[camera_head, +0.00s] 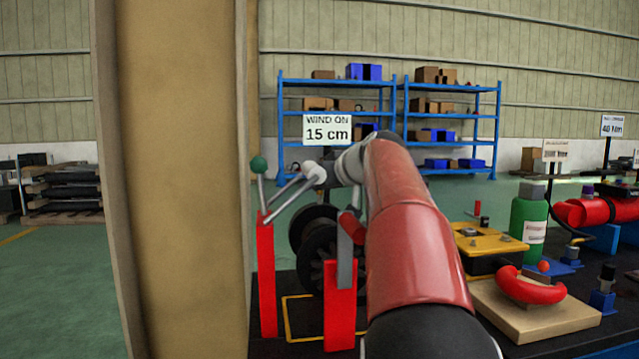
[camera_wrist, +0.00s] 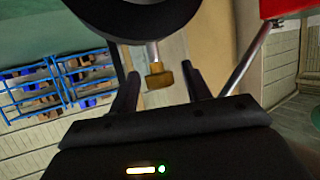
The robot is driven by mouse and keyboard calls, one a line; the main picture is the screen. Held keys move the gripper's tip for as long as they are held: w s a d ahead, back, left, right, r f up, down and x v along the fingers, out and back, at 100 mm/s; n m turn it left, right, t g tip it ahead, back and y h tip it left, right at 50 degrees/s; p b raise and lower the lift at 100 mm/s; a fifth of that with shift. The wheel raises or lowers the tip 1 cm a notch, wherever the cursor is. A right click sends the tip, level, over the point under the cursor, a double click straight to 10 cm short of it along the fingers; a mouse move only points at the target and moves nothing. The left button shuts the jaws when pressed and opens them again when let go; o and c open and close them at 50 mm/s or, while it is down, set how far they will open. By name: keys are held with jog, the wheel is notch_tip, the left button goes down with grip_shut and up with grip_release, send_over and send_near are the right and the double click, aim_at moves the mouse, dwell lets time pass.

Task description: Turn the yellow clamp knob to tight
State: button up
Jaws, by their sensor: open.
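The yellow clamp knob (camera_wrist: 159,78) shows in the wrist view as a small brownish-yellow block on a short metal stem. The stem reaches up to a dark round part (camera_wrist: 140,18). My gripper (camera_wrist: 160,71) is open, with one dark finger on each side of the knob. Gaps show between the knob and both fingers; I see no contact. In the head view my red arm covers the middle, and I cannot make out the knob or my gripper there. A black reel (camera_head: 318,245) stands between two red posts (camera_head: 267,275) left of my arm.
A grey crank with a green ball (camera_head: 258,165) tops the left post. A wide tan pillar (camera_head: 185,180) stands close on the left. Right of my arm are a yellow plate (camera_head: 490,243), a green bottle (camera_head: 528,222) and a red curved piece (camera_head: 530,288) on a board.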

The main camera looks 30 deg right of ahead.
jog(key=shift+w, duration=0.1)
jog(key=c, duration=1)
jog(key=m+h, duration=0.5)
jog(key=shift+a+h, duration=0.15)
jog(key=shift+h, duration=0.25)
jog(key=shift+m+g+h+b, duration=1)
jog(key=shift+m+g+h, duration=0.5)
jog(key=shift+m+h, duration=0.6)
jog(key=shift+f, duration=0.1)
jog(key=o, duration=1)
